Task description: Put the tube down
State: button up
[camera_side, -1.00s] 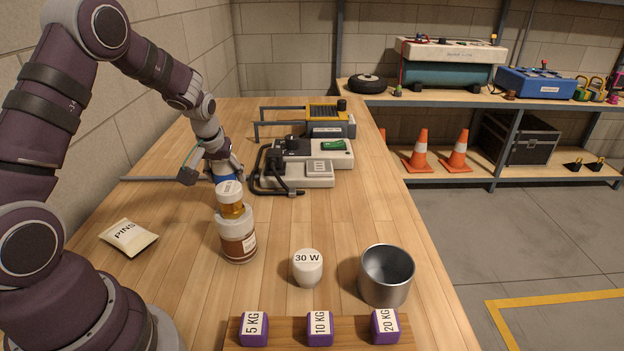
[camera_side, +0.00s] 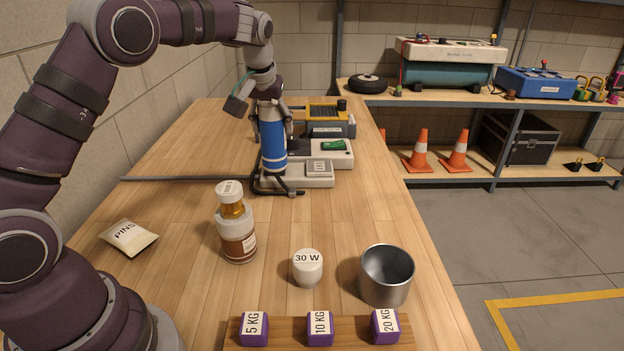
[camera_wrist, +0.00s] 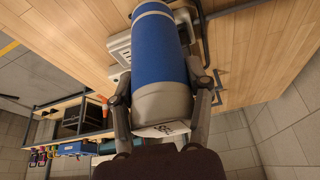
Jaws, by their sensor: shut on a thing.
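The tube (camera_side: 273,140) is a blue cylinder with pale grey ends. In the side view it is nearly upright, in front of the grey devices in the picture. My gripper (camera_side: 272,112) is shut on its upper part from above. The tube also fills the upper middle of the wrist view (camera_wrist: 158,50), with a finger of my gripper (camera_wrist: 160,85) on each side of it. It looks raised above the table, but the exact gap under it cannot be told.
Grey devices with black cords (camera_side: 312,172) and a yellow-topped device (camera_side: 327,115) stand behind the tube. A grey rod (camera_side: 185,178) lies left. The left table is mostly clear.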

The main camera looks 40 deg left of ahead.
jog(key=shift+m, duration=0.3)
jog(key=d+f, duration=0.1)
jog(key=f, duration=0.2)
jog(key=w+d+f, duration=0.1)
jog(key=f, duration=0.2)
jog(key=w+d+f, duration=0.1)
jog(key=f, duration=0.3)
jog(key=shift+w+d, duration=0.15)
jog(key=shift+d, duration=0.1)
jog(key=shift+f, duration=0.15)
jog(key=o, duration=1.2)
jog(key=shift+o, duration=0.2)
